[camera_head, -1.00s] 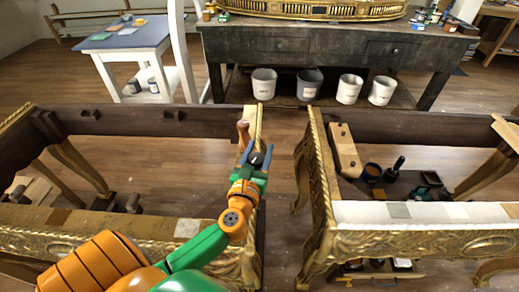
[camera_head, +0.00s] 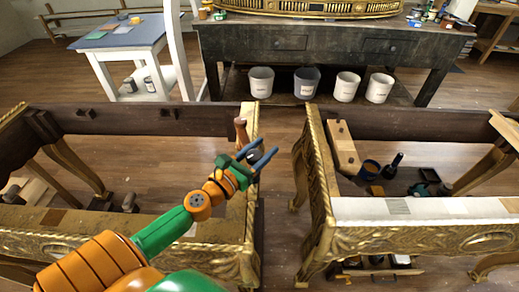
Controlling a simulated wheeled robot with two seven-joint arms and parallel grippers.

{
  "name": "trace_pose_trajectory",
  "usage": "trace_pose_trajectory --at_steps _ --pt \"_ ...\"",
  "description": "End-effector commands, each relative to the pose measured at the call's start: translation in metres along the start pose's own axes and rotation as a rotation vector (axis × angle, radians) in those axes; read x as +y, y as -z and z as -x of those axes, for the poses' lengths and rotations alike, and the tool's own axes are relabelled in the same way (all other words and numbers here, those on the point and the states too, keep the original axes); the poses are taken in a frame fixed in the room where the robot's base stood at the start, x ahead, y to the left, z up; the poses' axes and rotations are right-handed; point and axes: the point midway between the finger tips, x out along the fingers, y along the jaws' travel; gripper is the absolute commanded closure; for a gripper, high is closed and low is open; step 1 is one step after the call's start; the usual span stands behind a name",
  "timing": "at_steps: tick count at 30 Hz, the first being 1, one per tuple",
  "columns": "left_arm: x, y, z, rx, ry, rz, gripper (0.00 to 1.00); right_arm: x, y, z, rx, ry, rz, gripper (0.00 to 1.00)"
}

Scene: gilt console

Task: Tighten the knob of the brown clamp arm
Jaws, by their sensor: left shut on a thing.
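The brown clamp arm (camera_head: 241,131) is a short wooden piece standing up at the gilt rail of the left console frame. A small dark knob (camera_head: 254,156) shows just below it, mostly covered by my gripper. My left gripper (camera_head: 267,147) has its blue fingers on both sides of this dark knob and is shut on it. The fingers point up and to the right. The exact contact is too small to see. My right gripper is not in view.
The left gilt frame (camera_head: 250,215) and right gilt frame (camera_head: 318,180) stand with a narrow floor gap between them. Several buckets (camera_head: 307,82) stand under the back bench.

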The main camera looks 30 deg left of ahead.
Motion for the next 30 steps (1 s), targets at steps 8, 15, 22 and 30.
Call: trace_pose_trajectory --at_steps 8,15,22,30 --pt "-0.006 0.004 0.0 -0.004 0.254 -0.002 1.0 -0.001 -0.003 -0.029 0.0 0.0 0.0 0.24" --pt "-0.013 0.004 0.003 -0.007 0.481 -0.003 1.0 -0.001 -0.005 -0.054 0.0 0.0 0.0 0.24" --pt "-0.019 0.003 0.006 -0.01 0.699 -0.004 1.0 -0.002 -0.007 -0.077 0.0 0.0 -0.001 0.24" --pt "-0.025 0.002 0.013 -0.01 0.947 -0.002 1.0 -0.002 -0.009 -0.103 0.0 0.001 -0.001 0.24"
